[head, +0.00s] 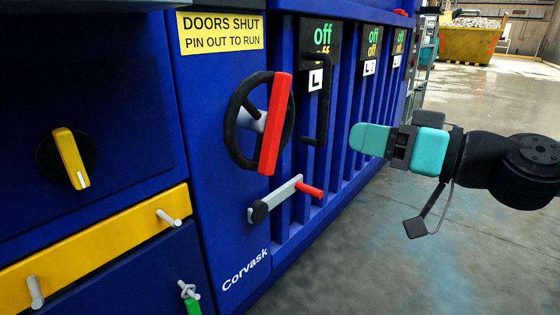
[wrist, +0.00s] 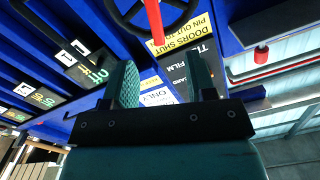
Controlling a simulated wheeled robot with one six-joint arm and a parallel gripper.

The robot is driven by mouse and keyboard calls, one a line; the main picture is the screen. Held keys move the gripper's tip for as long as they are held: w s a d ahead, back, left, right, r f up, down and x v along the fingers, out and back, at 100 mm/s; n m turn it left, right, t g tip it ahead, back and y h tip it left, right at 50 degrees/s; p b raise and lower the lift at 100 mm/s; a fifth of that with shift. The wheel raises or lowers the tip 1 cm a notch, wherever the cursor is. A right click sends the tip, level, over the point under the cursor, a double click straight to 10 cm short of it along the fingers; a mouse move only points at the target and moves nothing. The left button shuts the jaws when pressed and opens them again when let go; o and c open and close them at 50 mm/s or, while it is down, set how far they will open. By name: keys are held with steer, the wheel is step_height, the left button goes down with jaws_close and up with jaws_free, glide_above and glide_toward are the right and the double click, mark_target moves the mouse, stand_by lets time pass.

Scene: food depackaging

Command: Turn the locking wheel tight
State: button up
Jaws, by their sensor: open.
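The locking wheel (head: 231,122) is a black ring with a grey hub, on the blue machine front left of centre in the head view. A red bar (head: 276,122) crosses its right side, nearly upright and slightly tilted. In the wrist view the red bar (wrist: 154,20) shows at the top edge, beyond my fingertips. My gripper (head: 370,138), with teal fingers, is right of the wheel, apart from it. In the wrist view the two fingers of my gripper (wrist: 163,82) stand apart with nothing between them.
A crank with a red grip (head: 309,190) sticks out below the wheel. A black upright handle (head: 322,100) is just right of the wheel. A yellow knob (head: 71,158) is at the left. The floor (head: 400,260) at right is open.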

steer(key=f, duration=0.1)
steer(key=p, duration=0.9)
glide_toward(281, 119)
steer(key=shift+t, duration=0.3)
steer(key=x, duration=1)
steer(key=shift+w+a+f, duration=0.1)
steer(key=shift+a+f, duration=0.1)
jaws_close()
